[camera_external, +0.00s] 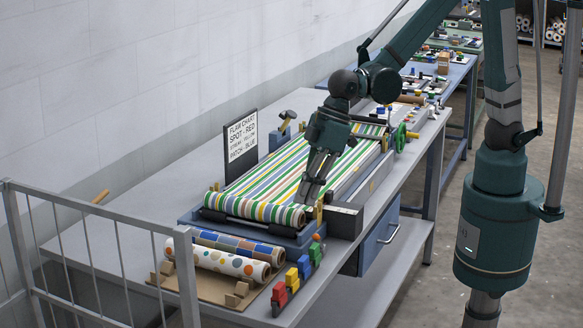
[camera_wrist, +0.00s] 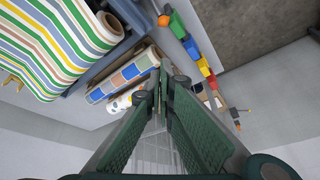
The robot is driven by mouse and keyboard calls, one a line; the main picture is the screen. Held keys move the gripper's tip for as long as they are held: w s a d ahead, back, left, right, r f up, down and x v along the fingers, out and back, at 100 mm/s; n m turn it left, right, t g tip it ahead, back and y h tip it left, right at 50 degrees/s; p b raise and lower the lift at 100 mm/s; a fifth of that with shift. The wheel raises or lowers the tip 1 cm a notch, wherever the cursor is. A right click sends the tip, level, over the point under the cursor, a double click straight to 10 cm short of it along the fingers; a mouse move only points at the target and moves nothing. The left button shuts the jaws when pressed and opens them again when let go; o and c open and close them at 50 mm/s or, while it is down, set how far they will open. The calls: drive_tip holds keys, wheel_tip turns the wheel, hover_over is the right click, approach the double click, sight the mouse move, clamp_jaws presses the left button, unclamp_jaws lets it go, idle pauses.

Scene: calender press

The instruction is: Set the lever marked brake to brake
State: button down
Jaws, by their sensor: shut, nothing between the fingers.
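No lever marked brake can be made out for certain; no brake label is legible in either view. The press (camera_external: 265,238) has a blue bed with a striped roll (camera_external: 252,209) across its near end and striped cloth running back from it. A small yellow upright part (camera_external: 318,213) and a dark box (camera_external: 343,220) are at the roll's right end. My gripper (camera_external: 305,200) points down over that end, partly hiding the cloth. In the wrist view my gripper (camera_wrist: 166,68) is shut and empty, with the striped roll (camera_wrist: 108,28) at upper left.
Patterned rolls (camera_external: 232,261) lie on a brown rack at the near table end. A row of coloured blocks (camera_external: 293,279) runs beside them, with an orange ball (camera_external: 316,237) at its far end. A flaw chart sign (camera_external: 241,147) stands behind; a green handwheel (camera_external: 398,137) is farther back.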

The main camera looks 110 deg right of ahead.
drive_tip(key=shift+w+f, duration=0.15)
idle(0.5)
wheel_tip(320, 180, down, 9)
drive_tip(key=shift+a+f, duration=0.15)
drive_tip(key=shift+a, duration=0.15)
idle(1.2)
